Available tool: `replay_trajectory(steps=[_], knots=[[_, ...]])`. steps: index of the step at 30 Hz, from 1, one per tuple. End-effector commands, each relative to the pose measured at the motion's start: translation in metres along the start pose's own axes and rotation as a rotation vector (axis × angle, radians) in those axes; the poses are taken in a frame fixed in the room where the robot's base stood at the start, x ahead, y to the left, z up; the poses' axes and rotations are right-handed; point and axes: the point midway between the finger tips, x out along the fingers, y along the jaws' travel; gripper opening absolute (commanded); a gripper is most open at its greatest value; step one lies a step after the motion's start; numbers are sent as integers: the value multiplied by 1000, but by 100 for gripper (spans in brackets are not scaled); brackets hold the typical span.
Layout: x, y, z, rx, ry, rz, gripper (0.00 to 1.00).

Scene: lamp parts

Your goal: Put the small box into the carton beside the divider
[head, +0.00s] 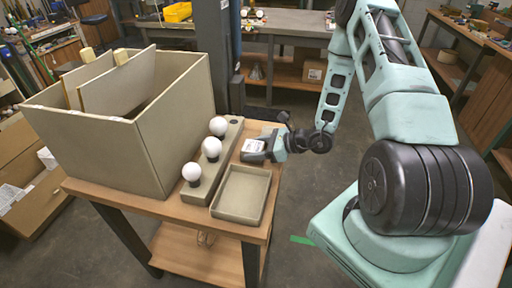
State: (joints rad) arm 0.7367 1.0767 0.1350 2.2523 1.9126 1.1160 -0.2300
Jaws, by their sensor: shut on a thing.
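The carton (168,130) is a large open grey-beige box on the left of the wooden table. The divider (125,82), an upright panel, stands inside it, and the carton floor is hidden by the walls. I cannot tell whether the box touches the table.
A holder (221,160) with three white bulbs (212,147) stands between the carton and the small box. An empty shallow tray (241,193) lies at the table's front right. A workbench (290,22) stands behind.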

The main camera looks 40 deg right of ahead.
Motion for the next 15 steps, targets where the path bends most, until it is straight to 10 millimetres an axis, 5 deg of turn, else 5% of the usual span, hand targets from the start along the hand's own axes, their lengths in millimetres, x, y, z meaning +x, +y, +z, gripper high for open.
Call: replay_trajectory(steps=[11,12,15], knots=[[2,0,-5,0,-1,-1,36],[2,0,-3,-1,0,-1,68],[2,0,-3,0,0,-1,82]])
